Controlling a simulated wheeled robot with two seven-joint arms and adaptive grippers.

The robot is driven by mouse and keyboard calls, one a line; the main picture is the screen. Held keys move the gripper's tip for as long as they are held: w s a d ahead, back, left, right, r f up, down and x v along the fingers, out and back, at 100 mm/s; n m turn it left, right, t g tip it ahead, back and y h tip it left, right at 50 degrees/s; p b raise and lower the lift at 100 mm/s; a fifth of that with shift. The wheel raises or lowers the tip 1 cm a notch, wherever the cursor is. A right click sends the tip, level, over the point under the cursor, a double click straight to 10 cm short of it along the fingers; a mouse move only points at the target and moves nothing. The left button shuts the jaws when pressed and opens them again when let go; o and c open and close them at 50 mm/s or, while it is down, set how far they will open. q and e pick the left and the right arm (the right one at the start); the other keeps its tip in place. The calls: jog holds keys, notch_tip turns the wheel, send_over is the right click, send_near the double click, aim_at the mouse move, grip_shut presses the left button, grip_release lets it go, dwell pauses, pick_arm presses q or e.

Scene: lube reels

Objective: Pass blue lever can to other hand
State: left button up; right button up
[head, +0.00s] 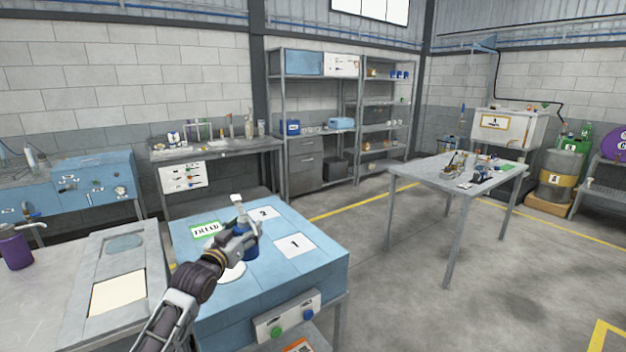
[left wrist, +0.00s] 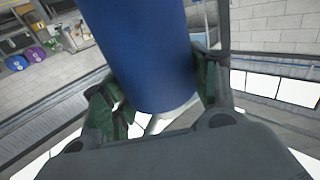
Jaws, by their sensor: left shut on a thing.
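The blue lever can (head: 250,249) is above or on the blue workbench in the head view, with a pale spout or lever on top. My left gripper (head: 238,243) is around it, and the arm covers part of the can. In the left wrist view the can (left wrist: 152,55) is a large blue cylinder with a pale rim. The left gripper's two green-padded fingers are shut on it from both sides. I cannot tell if the can touches the bench. My right gripper is not in view.
The blue workbench (head: 315,268) has a green-edged "FILLED" card (head: 205,229), cards marked 2 (head: 264,213) and 1 (head: 295,245), and a white disc (head: 232,272). A grey bench (head: 80,250) with a purple can (head: 14,249) stands left. Open floor lies right.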

pick_arm(q)
jog(key=r, duration=0.2)
jog(key=s+r, duration=0.1)
jog(key=r, duration=0.2)
jog(key=shift+s+d+r, duration=0.25)
jog(key=shift+s+r, duration=0.1)
jog(key=shift+r, duration=0.05)
notch_tip(320, 180, up, 2)
jog(key=s+r, duration=0.1)
jog(key=s, duration=0.1)
jog(key=n+y, duration=0.1)
jog(key=y, duration=0.1)
send_near(245, 229)
jog(key=w, duration=0.3)
jog(key=s+f, duration=0.4)
jog(key=f, duration=0.4)
jog(key=s+f+n+y, duration=0.1)
jog(key=s+f, duration=0.4)
jog(key=f, duration=0.4)
jog(key=s+a+f+y+p, duration=0.1)
jog(key=s+f, duration=0.4)
jog(key=f, duration=0.3)
jog(key=shift+s+f+n+t, duration=0.25)
jog(key=shift+f+n+t, duration=0.05)
jog(key=shift+f+n, duration=0.1)
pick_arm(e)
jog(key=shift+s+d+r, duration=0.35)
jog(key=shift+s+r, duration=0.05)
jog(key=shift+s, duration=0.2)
